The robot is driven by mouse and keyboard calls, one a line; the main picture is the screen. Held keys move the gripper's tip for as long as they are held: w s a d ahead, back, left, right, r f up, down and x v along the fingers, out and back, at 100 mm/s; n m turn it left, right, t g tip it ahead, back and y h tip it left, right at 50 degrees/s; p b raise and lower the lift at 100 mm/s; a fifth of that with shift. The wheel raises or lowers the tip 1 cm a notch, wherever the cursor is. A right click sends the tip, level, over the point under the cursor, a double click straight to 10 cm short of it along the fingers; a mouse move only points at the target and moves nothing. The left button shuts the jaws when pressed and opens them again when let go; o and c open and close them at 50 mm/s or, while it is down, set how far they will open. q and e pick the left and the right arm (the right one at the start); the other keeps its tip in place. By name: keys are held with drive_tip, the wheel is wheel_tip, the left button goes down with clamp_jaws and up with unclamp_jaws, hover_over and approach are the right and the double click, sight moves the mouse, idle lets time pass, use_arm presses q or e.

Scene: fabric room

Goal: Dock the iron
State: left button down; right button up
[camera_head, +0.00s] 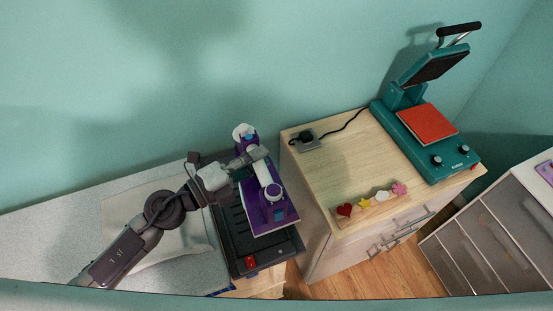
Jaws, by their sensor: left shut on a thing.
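The iron (262,181), purple and white, is at the middle of the head view. Its lower purple part (284,220) lies over a dark grey ribbed tray-like base (236,239) with a red switch at its front. My left gripper (256,156) comes in from the left and is shut on the iron near its upper part. The gripper hides part of the iron. I cannot tell whether the iron touches the base. My right gripper is not in view.
A pale cloth (190,241) lies on the grey ironing surface (55,238) at left. A wooden-topped cabinet (335,165) at right bears a teal heat press (398,125) with its lid raised, a row of small shapes (371,203) and a corded plug (306,139). A drawer unit (490,240) stands at far right.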

use_arm(q)
drive_tip(key=a, duration=0.1)
drive_tip(key=a+f, duration=0.1)
drive_tip(key=a+f+b, duration=0.1)
drive_tip(key=a, duration=0.1)
drive_tip(key=shift+s+f, duration=0.1)
drive_tip(key=shift+s, duration=0.2)
drive_tip(key=shift+d+f, duration=0.1)
drive_tip(key=shift+f, duration=1.8)
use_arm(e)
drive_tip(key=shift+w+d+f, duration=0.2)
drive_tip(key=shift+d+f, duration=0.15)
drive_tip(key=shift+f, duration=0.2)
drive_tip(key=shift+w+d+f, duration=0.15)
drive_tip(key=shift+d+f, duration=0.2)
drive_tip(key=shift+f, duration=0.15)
use_arm(q)
drive_tip(key=shift+b, duration=0.3)
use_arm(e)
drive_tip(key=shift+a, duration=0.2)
use_arm(q)
drive_tip(key=shift+f, duration=0.15)
drive_tip(key=c, duration=0.9)
unclamp_jaws()
drive_tip(key=shift+s+f, duration=0.1)
drive_tip(key=shift+c, duration=0.2)
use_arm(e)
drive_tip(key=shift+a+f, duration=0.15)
